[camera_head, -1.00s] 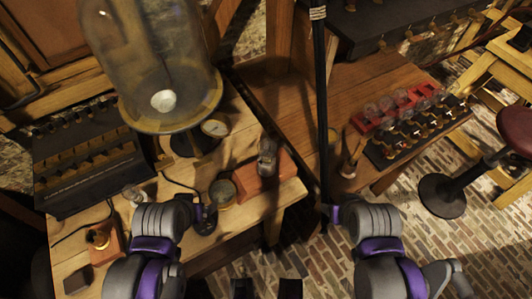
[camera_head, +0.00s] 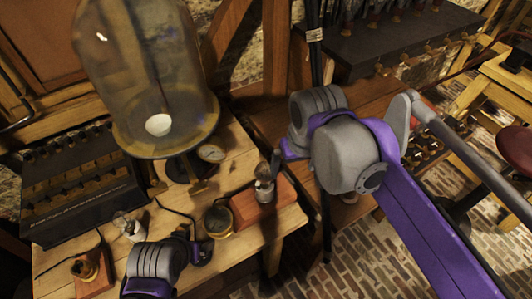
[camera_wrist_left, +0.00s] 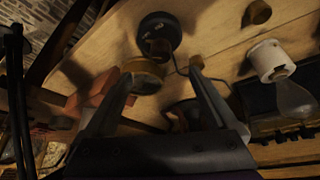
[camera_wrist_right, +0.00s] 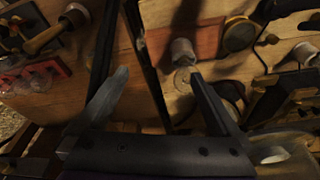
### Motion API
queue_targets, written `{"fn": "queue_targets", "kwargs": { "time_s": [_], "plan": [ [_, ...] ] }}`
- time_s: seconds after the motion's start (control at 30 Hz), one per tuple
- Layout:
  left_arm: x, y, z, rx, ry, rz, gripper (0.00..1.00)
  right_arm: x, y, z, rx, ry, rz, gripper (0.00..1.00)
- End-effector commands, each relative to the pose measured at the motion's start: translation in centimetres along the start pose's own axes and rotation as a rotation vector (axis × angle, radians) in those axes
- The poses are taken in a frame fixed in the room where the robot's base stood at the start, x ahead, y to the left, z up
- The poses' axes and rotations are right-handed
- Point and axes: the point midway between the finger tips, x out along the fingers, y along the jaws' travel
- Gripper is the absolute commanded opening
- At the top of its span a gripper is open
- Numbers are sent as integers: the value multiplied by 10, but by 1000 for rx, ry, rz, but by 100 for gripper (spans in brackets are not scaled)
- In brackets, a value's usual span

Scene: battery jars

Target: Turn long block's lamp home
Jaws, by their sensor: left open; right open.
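The long block (camera_head: 247,207) is a reddish wooden bar on the bench. A lamp (camera_head: 264,184), a glass bulb in a pale socket, stands on it. My right gripper (camera_head: 279,160) is open beside and just above this lamp. In the right wrist view the lamp (camera_wrist_right: 183,54) shows beyond the open fingers, near the right-hand one. I cannot tell whether they touch it. My left gripper (camera_wrist_left: 160,76) is open above the bench, with a brass-rimmed round piece (camera_wrist_left: 143,80) beyond its left finger. Another bulb in a white socket (camera_head: 128,225) stands on the bench.
A large glass dome (camera_head: 150,80) stands behind the lamp, with a round dial (camera_head: 210,153) at its foot. A dark battery rack (camera_head: 75,185) is at left. A small block with a brass socket (camera_head: 92,275) is at front left. Thin cables cross the bench.

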Motion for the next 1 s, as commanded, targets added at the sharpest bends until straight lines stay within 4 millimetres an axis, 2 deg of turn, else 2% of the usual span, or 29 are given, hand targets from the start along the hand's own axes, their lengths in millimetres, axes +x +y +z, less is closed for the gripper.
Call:
{"fn": "queue_targets", "kwargs": {
  "time_s": [0.03,0.13,0.27,0.4,0.57,0.8,1.0],
  "plan": [
    [5,0,4,0,-3,0,91,-4,-16,-16,-31,-27,-6,100],
    [9,0,7,0,-5,0,91,-14,-37,-35,-68,-67,-10,100],
    [11,0,9,0,-6,0,91,-21,-52,-47,-93,-96,-11,100],
    [12,0,9,0,-6,0,91,-18,-56,-49,-99,-105,-10,100],
    [14,0,11,0,-7,0,91,4,-55,-47,-98,-104,-10,100],
    [18,0,14,0,-9,0,91,48,-55,-42,-98,-103,-10,100],
    [20,0,15,0,-10,0,91,74,-55,-40,-98,-103,-10,100]
  ]
}}
